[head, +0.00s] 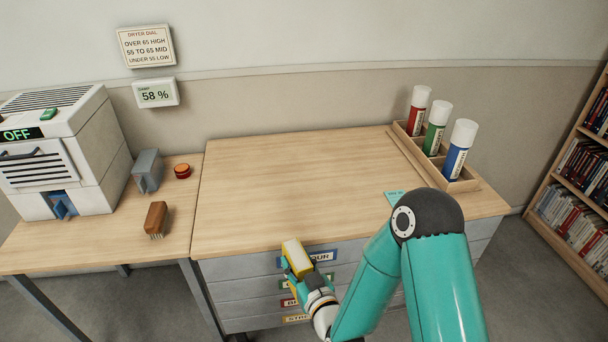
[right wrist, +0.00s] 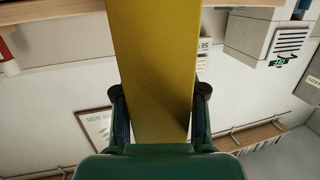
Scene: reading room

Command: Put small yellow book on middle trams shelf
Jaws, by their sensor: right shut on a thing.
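The small yellow book (head: 296,257) is in my right gripper (head: 298,273), in front of the wooden cabinet's front edge in the head view. In the right wrist view the yellow book (right wrist: 152,70) fills the middle, with a finger of my right gripper (right wrist: 160,105) on each side of it. The gripper is shut on it. A bookcase (head: 562,179) with rows of books stands at the right edge of the head view. Its shelf labels cannot be read, so I cannot tell which is the trams shelf. My left gripper is not in view.
A drawer cabinet (head: 285,190) has a mostly clear top. A wooden rack (head: 463,184) with red, green and blue-labelled bottles stands at its right.

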